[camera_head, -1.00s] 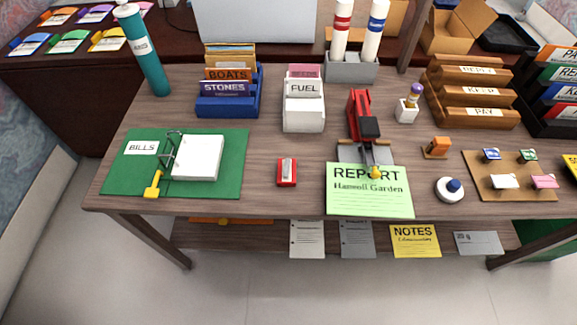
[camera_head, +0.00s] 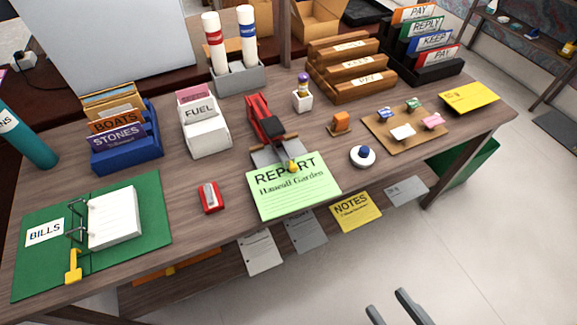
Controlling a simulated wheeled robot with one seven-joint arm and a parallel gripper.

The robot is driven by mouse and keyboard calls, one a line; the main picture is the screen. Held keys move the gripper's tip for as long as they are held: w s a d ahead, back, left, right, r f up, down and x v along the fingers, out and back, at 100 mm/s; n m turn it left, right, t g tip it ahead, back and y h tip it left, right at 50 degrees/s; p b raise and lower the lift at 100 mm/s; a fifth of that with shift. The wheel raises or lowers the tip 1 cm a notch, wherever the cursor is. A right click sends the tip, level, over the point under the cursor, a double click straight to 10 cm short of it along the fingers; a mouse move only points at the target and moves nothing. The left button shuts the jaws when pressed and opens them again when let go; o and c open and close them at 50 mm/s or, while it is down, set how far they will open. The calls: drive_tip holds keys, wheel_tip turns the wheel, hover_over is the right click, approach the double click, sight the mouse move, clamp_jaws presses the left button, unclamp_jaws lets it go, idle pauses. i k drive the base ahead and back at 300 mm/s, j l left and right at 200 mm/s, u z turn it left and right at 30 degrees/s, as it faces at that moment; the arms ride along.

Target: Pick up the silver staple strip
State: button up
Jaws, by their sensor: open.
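I cannot make out a separate silver staple strip with certainty. A red stapler-like device (camera_head: 264,118) with a grey base stands in the middle of the desk, its front end over a green report sheet (camera_head: 300,190). Greyish metal shows near its front, too small to tell apart. A small red block with a silver top (camera_head: 210,197), perhaps a sharpener, lies left of the sheet. My gripper (camera_head: 386,300) shows only its two grey fingertips at the bottom edge. They are apart and empty, over the floor in front of the desk.
A green BILLS binder (camera_head: 150,200) lies at the left. Blue (camera_head: 130,150) and white (camera_head: 208,138) file boxes stand behind. A round white button (camera_head: 362,156) and a pinned cork board (camera_head: 385,140) are at the right. Some bare wood lies between them.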

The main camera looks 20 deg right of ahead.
sight(210, 200)
drive_tip(key=i+u, duration=0.3)
drive_tip(key=i+l+u, duration=0.25)
drive_tip(key=u, duration=1.1)
